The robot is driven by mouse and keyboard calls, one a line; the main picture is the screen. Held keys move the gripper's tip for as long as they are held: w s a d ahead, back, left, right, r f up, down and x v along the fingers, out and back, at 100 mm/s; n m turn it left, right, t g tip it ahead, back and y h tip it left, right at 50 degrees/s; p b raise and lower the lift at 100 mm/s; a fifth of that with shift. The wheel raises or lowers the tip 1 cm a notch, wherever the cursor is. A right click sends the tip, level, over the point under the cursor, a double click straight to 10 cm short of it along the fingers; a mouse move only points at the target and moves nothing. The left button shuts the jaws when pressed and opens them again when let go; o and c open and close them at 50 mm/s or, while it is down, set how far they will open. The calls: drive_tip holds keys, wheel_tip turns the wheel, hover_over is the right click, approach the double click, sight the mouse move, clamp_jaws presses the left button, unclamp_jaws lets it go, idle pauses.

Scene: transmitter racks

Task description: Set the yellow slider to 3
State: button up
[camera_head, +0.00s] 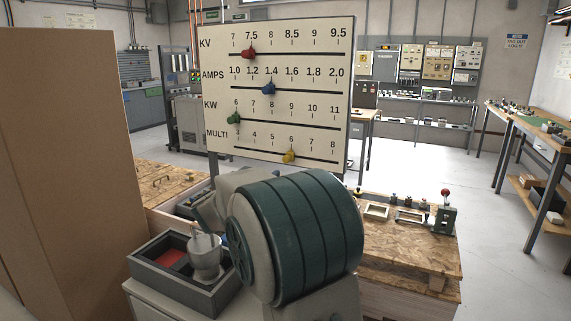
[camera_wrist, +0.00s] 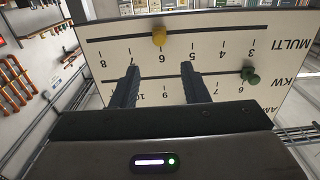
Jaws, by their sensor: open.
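The yellow slider (camera_head: 288,156) sits on the bottom MULTI track of the white scale panel (camera_head: 215,100), at about the 6 mark. In the wrist view the panel appears upside down, and the yellow slider (camera_wrist: 159,36) shows just beyond my fingertips. My gripper (camera_wrist: 159,70) is open, its two dark fingers apart with nothing between them. The slider lines up with the gap between the fingers but appears apart from them. The 3 mark lies toward the right in the wrist view, and at the left end of the track in the head view. My gripper cannot be made out in the head view.
A red slider (camera_head: 248,53), a blue slider (camera_head: 268,89) and a green slider (camera_head: 234,118) sit on the tracks above. The green one also shows right of my fingers in the wrist view (camera_wrist: 250,77). A brown board (camera_head: 70,170) stands at the left.

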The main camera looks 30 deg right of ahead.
sight(285, 159)
drive_tip(key=x, duration=1.3)
drive_tip(key=shift+w+d, duration=0.15)
drive_tip(key=shift+d, duration=0.1)
drive_tip(key=shift+p, duration=0.3)
clamp_jaws()
